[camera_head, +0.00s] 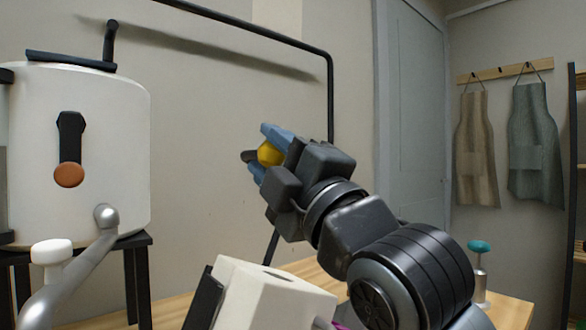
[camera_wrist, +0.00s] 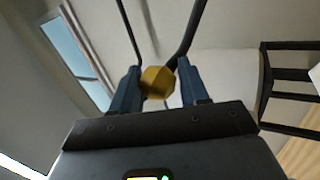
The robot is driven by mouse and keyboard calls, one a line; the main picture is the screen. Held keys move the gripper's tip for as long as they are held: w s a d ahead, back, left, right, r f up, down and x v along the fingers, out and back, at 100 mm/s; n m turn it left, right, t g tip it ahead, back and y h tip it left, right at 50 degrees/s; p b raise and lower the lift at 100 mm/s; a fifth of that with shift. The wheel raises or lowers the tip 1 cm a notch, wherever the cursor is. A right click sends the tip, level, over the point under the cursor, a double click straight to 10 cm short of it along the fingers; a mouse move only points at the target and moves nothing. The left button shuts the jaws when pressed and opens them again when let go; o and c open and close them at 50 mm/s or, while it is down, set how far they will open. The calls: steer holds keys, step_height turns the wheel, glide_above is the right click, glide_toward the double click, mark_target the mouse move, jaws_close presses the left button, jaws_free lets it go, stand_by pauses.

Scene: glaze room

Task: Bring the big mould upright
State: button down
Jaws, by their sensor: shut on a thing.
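My gripper (camera_head: 260,153) is raised in front of the wall in the head view. Its blue fingers are closed on a yellow rounded thing (camera_head: 270,153). A small dark piece shows just left of the yellow thing; I cannot tell whether they are joined. In the wrist view the yellow thing (camera_wrist: 158,82) sits between both fingertips (camera_wrist: 157,88). A cream block (camera_head: 270,292) with a dark slot in its top stands tilted at the bottom of the head view, partly cut off. I cannot tell whether it is the big mould; no other mould is clear.
A white drum-shaped machine (camera_head: 105,145) with an orange-knobbed lever stands on a black stand at left. A bent black pipe (camera_head: 328,95) runs behind my gripper. A wooden tabletop (camera_head: 512,312) carries a teal-topped tool (camera_head: 480,265). Aprons (camera_head: 534,140) hang at right.

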steer(key=s+a+f+n+g+y+b, duration=0.1)
steer(key=s+a+n+g+y+b, duration=0.2)
steer(key=s+a+n, duration=0.3)
steer(key=shift+s+a+f+n+g+y+b, duration=0.35)
steer(key=shift+a+n+y, duration=0.35)
steer(key=shift+a+n, duration=0.6)
steer(key=shift+s+a+f, duration=0.1)
steer(key=shift+a, duration=0.05)
steer(key=c, duration=0.8)
jaws_free()
steer(key=shift+o, duration=0.6)
steer(key=shift+f, duration=0.1)
steer(key=v, duration=0.7)
steer(key=shift+d+b, duration=0.3)
steer(key=shift+b, duration=0.05)
steer(key=shift+s+f, duration=0.1)
steer(key=shift+s, duration=0.05)
